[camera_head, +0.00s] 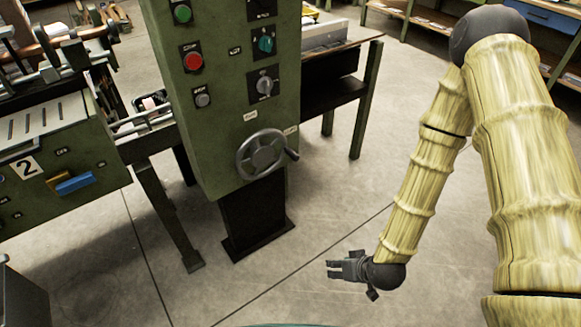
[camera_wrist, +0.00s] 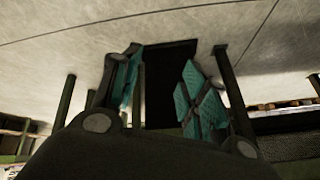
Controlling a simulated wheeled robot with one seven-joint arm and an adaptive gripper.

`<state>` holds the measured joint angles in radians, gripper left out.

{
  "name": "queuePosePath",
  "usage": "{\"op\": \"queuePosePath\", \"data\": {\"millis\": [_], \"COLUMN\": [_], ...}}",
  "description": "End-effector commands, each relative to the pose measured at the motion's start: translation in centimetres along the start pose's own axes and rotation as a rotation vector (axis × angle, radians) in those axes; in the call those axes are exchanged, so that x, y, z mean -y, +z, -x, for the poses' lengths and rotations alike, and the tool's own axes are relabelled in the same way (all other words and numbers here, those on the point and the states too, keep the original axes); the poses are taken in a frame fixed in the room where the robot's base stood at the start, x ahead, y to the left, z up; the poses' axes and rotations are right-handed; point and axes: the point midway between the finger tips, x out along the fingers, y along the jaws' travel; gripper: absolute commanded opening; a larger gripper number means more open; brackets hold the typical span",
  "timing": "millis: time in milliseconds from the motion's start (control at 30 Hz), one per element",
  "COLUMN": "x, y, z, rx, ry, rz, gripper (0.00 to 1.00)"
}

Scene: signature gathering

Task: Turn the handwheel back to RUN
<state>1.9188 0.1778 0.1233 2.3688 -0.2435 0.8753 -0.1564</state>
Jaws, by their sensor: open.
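The handwheel (camera_head: 262,154) is a dark grey spoked wheel low on the front of a green control cabinet (camera_head: 225,110). A crank knob sticks out at its right side. Small labels sit above it and to its upper right; their text is too small to read. My gripper (camera_head: 334,269) is below and to the right of the wheel, apart from it, with its fingers pointing left. In the wrist view my gripper (camera_wrist: 158,85) has its teal-padded fingers spread and nothing between them. The handwheel cannot be made out in the wrist view.
The cabinet carries a green button (camera_head: 182,13), a red button (camera_head: 193,62) and several knobs. A table (camera_head: 371,80) stands behind. The concrete floor around my gripper is clear.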

Motion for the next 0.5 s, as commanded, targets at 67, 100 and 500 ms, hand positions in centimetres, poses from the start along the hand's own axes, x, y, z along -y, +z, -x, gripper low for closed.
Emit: {"op": "queuePosePath", "data": {"millis": [67, 100, 500], "x": [0.1, 0.4, 2.9], "y": [-2.5, -3.9, -18.0], "z": [-2.6, -3.2, -5.5], "rx": [-0.091, -0.134, -0.59], "ry": [-0.032, -0.048, -0.162], "rz": [0.037, 0.058, 0.261], "gripper": [0.43, 0.43, 0.43]}}
